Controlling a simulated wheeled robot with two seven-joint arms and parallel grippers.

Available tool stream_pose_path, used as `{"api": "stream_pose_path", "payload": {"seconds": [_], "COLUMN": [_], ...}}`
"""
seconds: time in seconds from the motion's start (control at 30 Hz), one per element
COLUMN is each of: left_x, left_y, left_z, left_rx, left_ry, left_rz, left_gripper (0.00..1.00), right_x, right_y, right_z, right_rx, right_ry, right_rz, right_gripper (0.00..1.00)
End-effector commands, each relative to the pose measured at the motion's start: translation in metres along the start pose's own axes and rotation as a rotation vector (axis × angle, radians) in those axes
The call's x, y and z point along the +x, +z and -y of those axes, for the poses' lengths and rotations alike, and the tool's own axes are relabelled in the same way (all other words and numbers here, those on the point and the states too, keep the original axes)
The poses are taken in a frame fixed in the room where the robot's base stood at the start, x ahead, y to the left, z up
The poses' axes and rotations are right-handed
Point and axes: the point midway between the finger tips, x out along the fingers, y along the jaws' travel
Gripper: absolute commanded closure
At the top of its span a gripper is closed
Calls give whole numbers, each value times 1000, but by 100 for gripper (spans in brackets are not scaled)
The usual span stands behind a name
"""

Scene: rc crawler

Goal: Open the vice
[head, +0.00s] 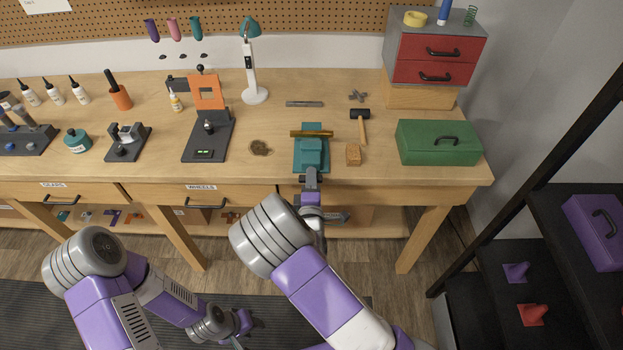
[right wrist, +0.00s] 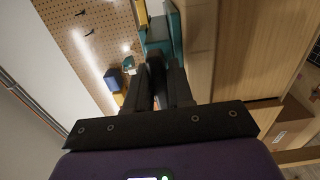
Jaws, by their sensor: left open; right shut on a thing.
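The teal vice (head: 311,153) stands at the front edge of the workbench, with a brass-coloured bar (head: 311,133) lying across its jaws. It also shows at the top of the right wrist view (right wrist: 158,38). My right gripper (head: 311,177) is at the front of the vice, shut on a dark part that seems to be the vice handle. In the right wrist view, the fingers (right wrist: 158,88) close around this dark piece and hide most of it. My left gripper (head: 243,322) is open, low in front of the bench, far from the vice.
A round brown item (head: 259,148) and an orange-and-grey machine (head: 208,120) are to the left. Drawers (head: 215,196) lie under the bench top.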

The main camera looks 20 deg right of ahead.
Motion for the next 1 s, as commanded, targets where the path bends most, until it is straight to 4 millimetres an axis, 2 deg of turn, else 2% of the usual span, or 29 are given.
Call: {"api": "stream_pose_path", "payload": {"seconds": [0.2,0.23,0.27,0.53,0.63,1.0], "left_x": [0,0,0,0,-1,-4], "left_y": [0,0,0,0,0,0], "left_z": [0,0,0,0,0,-2], "left_rx": [0,0,0,0,0,0], "left_ry": [0,0,0,0,0,0], "left_rz": [0,0,0,0,0,0], "left_gripper": [57,57,57,57,57,57], "right_x": [0,0,0,0,-6,-64], "right_y": [0,0,0,0,0,-1], "right_z": [0,0,0,0,0,0], "right_rx": [-3,-3,-3,-1,-1,-3], "right_ry": [1,1,1,0,-1,0], "right_rz": [0,0,0,0,-1,-2], "right_gripper": [100,77,72,72,72,72]}}
